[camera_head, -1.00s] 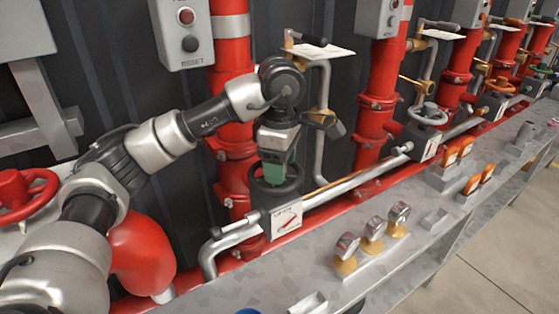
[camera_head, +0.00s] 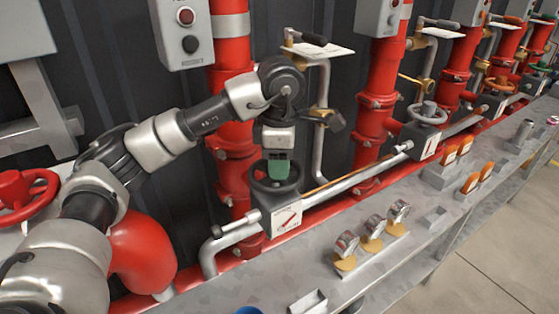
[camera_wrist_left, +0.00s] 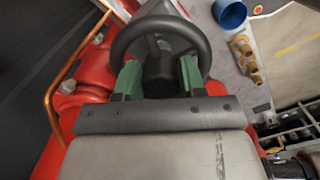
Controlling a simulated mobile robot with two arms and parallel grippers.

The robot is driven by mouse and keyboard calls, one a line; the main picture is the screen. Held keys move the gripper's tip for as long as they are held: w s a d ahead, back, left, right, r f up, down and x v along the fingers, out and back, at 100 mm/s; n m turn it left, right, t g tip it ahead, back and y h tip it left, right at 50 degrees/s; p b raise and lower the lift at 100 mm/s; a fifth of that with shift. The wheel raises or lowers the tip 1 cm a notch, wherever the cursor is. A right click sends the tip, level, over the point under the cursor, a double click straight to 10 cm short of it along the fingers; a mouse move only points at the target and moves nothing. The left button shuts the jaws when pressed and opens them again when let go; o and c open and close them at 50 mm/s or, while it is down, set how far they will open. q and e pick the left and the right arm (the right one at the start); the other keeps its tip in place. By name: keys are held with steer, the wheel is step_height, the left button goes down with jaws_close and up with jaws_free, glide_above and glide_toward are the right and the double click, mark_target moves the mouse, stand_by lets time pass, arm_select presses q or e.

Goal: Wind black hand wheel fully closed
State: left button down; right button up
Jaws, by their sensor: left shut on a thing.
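The black hand wheel (camera_head: 257,184) sits on top of a valve in front of a red standpipe in the head view. My left gripper (camera_head: 278,169) points down at the wheel from above. The wrist view shows the wheel's round rim (camera_wrist_left: 160,21) and my gripper's two green fingers (camera_wrist_left: 160,72), one on each side of the wheel's dark centre. The gripper is shut on the wheel near its hub; the exact contact is partly hidden. My right gripper is in neither view.
A square plate with a red mark (camera_head: 286,217) is just below the wheel. Several gauges (camera_head: 372,228) stand on the grey bench to the right. A silver pipe (camera_head: 350,180) runs beside the valve. A red hand wheel (camera_head: 28,197) is at the far left.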

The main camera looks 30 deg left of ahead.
arm_select(q)
steer(key=shift+m, duration=0.5)
steer(key=m+b, duration=0.1)
steer(key=m, duration=0.4)
steer(key=shift+s+r+m, duration=0.1)
steer(key=shift+s+m, duration=0.05)
steer(key=shift+m, duration=0.15)
steer(key=shift+r+m, duration=0.1)
steer(key=shift+m, duration=0.6)
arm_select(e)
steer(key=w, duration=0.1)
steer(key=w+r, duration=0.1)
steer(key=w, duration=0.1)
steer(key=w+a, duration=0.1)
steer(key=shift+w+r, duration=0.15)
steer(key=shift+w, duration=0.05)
arm_select(q)
steer(key=m+b, duration=0.1)
steer(key=m, duration=0.1)
steer(key=shift+s+a+m, duration=0.1)
steer(key=shift+m, duration=0.2)
steer(key=m, duration=0.5)
steer(key=shift+s+b, duration=0.1)
steer(key=shift+b, duration=0.2)
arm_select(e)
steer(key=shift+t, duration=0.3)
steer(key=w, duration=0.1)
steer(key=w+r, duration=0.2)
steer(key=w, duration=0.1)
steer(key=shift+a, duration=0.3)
